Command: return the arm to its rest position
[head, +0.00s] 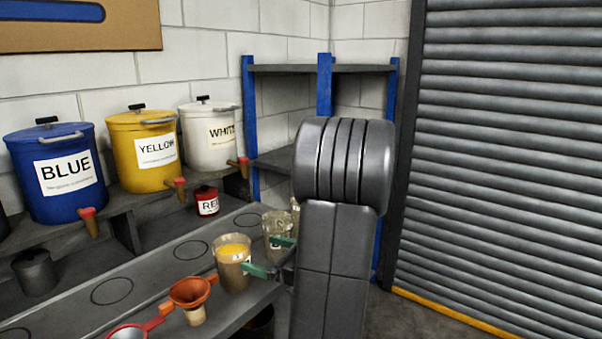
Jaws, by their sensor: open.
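My arm stands upright in the head view, its large grey joint and link filling the middle right. My gripper (269,257) shows past the left side of the arm, with two green-tipped fingers spread apart and nothing held between them. The lower fingertip is close to the right side of a clear cup of yellow-orange liquid (234,265); I cannot tell if they touch. A second clear cup (277,229) stands behind the upper fingertip. The rest of the gripper is hidden behind the arm.
Blue (60,205), yellow (130,180) and white (205,155) buckets with taps stand on a shelf. Below are a small red can (206,202), an orange funnel (190,291) and a grey bench (150,270). A corner rack (280,69) and roller shutter (510,150) stand behind.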

